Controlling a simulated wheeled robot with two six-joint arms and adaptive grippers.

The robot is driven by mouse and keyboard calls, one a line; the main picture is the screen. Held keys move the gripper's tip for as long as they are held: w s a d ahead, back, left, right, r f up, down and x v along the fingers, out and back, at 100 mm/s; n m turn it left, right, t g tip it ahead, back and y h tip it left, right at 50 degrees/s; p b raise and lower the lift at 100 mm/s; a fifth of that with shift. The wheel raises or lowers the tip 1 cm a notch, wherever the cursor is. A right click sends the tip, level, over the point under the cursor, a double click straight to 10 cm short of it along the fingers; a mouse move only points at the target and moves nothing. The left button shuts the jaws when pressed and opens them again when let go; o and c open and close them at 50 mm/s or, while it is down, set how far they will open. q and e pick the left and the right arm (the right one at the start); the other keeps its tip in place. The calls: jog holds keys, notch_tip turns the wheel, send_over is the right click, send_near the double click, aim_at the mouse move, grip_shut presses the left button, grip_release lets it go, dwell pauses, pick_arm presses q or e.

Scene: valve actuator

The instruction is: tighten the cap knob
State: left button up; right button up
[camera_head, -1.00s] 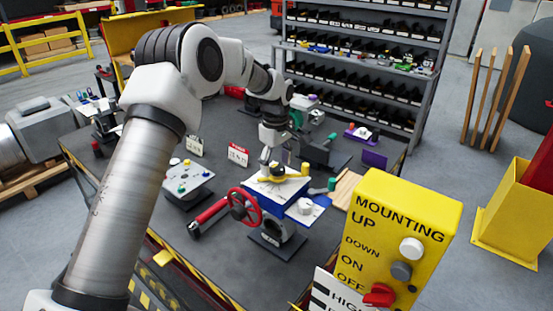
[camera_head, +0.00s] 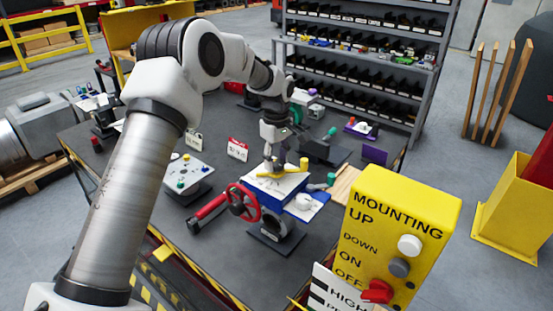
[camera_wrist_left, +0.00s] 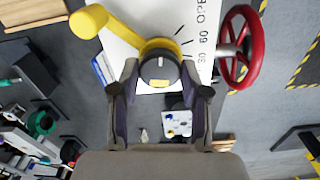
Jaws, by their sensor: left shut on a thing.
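The valve actuator (camera_head: 277,187) is a blue box with a white, marked top and a yellow lever (camera_head: 302,165) on it. In the left wrist view the yellow lever (camera_wrist_left: 92,20) curves around the round dark-grey cap knob (camera_wrist_left: 160,70), which has a light line across its top. My left gripper (camera_head: 270,168) points down at the actuator from above. In the left wrist view its two fingers (camera_wrist_left: 160,75) are on either side of the cap knob, shut on it. The head view hides the knob behind the fingers. My right gripper is not in view.
A red handwheel (camera_head: 243,202) sticks out at the actuator's left side. A small panel with buttons (camera_head: 186,174) stands to its left. A yellow control box (camera_head: 395,240) stands in front at the right. Other parts and signs stand on the dark table.

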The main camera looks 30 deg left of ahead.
pick_arm(q)
jog(key=m, duration=0.4)
jog(key=shift+s+f, duration=0.1)
jog(key=shift+f, duration=0.2)
jog(key=m, duration=0.8)
jog(key=shift+m, duration=1.9)
jog(key=o, duration=1.1)
jog(key=shift+o, duration=0.2)
jog(key=shift+r, duration=0.1)
